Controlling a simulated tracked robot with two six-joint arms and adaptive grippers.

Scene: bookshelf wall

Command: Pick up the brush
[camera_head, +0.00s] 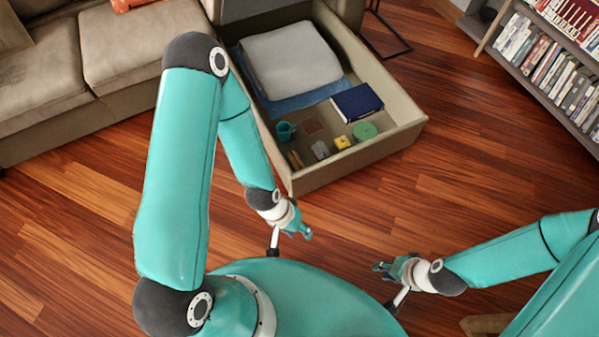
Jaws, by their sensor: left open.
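An open beige drawer (362,152) of the sofa holds several small things. No brush can be made out for certain. A small brown object (295,160) lies in the drawer's near left corner and may be the brush; it is too small to tell. My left gripper (306,233) is open and empty over the floor, just in front of the drawer and apart from it. My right gripper (379,267) is further right and nearer to me, over the floor, with nothing seen in it. Its fingers are too small to judge.
The drawer also holds a teal mug (285,131), grey object (320,150), yellow block (342,142), green round thing (364,131), dark blue book (357,102) and grey blanket (290,60). A sofa (130,50) is left, a bookshelf (545,85) right. Wooden floor between is clear.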

